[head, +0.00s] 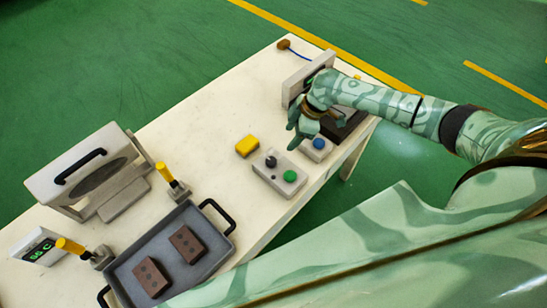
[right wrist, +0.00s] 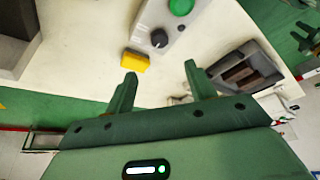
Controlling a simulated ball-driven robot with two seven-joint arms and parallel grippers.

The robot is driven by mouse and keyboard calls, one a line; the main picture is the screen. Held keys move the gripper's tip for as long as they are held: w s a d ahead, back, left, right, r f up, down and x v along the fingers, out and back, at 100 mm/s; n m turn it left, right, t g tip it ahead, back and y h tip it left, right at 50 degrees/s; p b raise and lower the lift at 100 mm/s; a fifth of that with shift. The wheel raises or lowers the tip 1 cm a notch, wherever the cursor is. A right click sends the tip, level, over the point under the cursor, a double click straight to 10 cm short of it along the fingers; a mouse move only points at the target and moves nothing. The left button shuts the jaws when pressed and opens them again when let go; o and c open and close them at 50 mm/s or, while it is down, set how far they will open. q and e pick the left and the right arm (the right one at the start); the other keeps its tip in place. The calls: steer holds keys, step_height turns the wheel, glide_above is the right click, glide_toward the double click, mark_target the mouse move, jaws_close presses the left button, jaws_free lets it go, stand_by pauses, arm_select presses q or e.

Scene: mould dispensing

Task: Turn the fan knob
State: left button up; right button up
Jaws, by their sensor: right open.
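A black knob (head: 270,162) stands on a pale grey control box (head: 264,172), beside a green button (head: 290,176). I see no label that marks it as the fan knob. In the right wrist view the knob (right wrist: 159,38) lies beyond the fingertips, up and slightly left of the gap between them. My right gripper (head: 303,128) is above the table, up and right of the knob in the head view. It is open and empty, its two fingers (right wrist: 160,78) spread apart, and touches nothing that I can see. My left gripper does not show in the head view.
A yellow block (head: 247,146) lies beside the control box. A blue button (head: 318,143) is on a small box near the right gripper. A grey tray (head: 142,258) with two brown blocks, yellow-handled tools and a grey press-like machine (head: 85,172) stand left. The table's middle is clear.

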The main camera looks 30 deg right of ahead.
mark_target(271, 160)
steer(key=b+x, duration=0.3)
steer(key=x, duration=1.1)
steer(key=shift+c, duration=0.3)
steer(key=c, duration=0.9)
